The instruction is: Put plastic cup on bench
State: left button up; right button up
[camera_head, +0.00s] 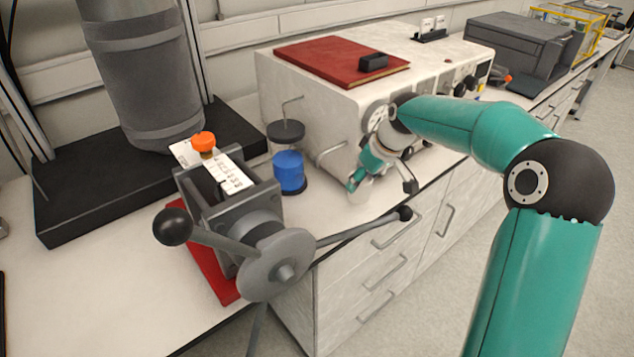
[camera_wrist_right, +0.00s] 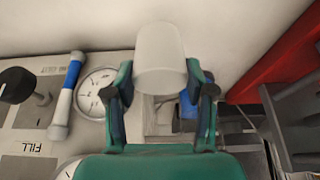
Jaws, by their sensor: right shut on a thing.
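The plastic cup (camera_wrist_right: 160,62) is whitish and translucent. In the right wrist view it sits between the two fingers of my right gripper (camera_wrist_right: 161,92), which is shut on it. In the head view the right gripper (camera_head: 363,178) is low in front of the white machine, with the small pale cup (camera_head: 359,191) at its fingertips. The cup is over the front part of the white bench top (camera_head: 325,207); I cannot tell whether its base touches the surface. The left gripper is not in view.
A jar with blue contents (camera_head: 289,172) stands left of the cup. A grey clamp device with long lever handles (camera_head: 275,265) is at the front left, one lever reaching towards the cup. The white machine (camera_head: 300,85) is behind. The bench's front edge and drawers (camera_head: 375,270) are close.

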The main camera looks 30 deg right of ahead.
jog(key=shift+w+a+f+p, duration=0.4)
jog(key=shift+w+a+f, duration=0.2)
jog(key=shift+w+a, duration=0.65)
jog(key=shift+w+a+f+p, duration=0.4)
jog(key=shift+w+a+f, duration=0.2)
jog(key=shift+w+a, duration=0.6)
jog(key=shift+w+a+f+p, duration=0.4)
jog(key=shift+w+a+f, duration=0.2)
jog(key=shift+w+a, duration=0.65)
jog(key=shift+w+d, duration=0.1)
jog(key=o, duration=0.9)
jog(key=shift+o, duration=0.2)
jog(key=v, duration=1.2)
jog(key=shift+b, duration=0.3)
